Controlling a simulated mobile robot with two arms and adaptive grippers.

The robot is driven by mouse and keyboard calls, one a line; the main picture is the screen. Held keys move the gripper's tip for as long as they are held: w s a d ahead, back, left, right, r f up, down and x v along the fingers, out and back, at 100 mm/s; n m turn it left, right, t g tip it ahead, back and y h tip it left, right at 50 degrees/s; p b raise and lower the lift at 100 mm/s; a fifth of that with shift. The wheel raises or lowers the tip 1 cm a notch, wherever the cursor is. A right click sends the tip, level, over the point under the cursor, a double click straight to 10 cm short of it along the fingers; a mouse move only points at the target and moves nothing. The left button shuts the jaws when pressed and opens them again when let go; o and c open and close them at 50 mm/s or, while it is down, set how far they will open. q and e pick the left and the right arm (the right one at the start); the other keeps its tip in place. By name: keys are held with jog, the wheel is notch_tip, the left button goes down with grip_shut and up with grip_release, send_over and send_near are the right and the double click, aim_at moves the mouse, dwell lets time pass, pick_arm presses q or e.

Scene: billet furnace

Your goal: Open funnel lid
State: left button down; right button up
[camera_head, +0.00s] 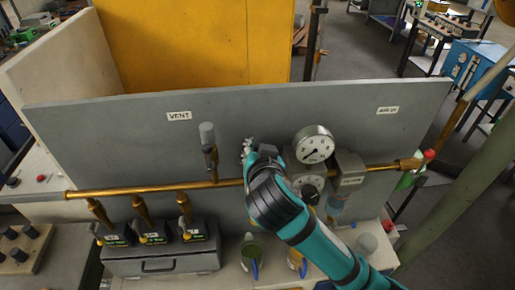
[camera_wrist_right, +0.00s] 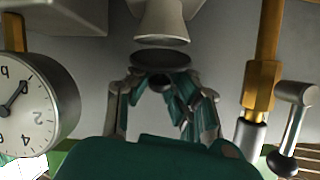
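The funnel (camera_wrist_right: 166,22) is a pale grey cone in front of the grey panel, seen upside down in the right wrist view. Its lid (camera_wrist_right: 160,55) is a dark round disc facing the rim, with a narrow gap between them. My right gripper (camera_wrist_right: 162,80) has its fingers drawn together at the lid's outer side and appears shut on it; the fingertips are partly hidden. In the head view, my right gripper (camera_head: 247,148) is at the panel, left of the gauge, and my arm and hand hide the funnel. My left gripper is out of view.
A round pressure gauge (camera_head: 314,145) sits close right of my gripper. A brass pipe (camera_head: 120,191) runs across the grey panel (camera_head: 90,135). A clear-topped brass fitting (camera_head: 208,150) stands to the left. Bottles (camera_head: 251,250) stand below.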

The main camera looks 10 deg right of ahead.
grip_shut()
jog(key=shift+w, duration=0.15)
jog(key=g, duration=0.1)
jog(key=w+g, duration=0.1)
jog(key=shift+a+r+g, duration=0.1)
jog(key=shift+r+g, duration=0.3)
jog(key=shift+w+g, duration=0.3)
jog(key=shift+g, duration=0.45)
jog(key=shift+w+g, duration=0.3)
jog(key=shift+g, duration=0.45)
jog(key=o, duration=0.7)
grip_release()
jog(key=shift+s+r, duration=0.1)
jog(key=shift+s, duration=0.2)
jog(key=shift+w, duration=0.1)
jog(key=shift+w, duration=0.1)
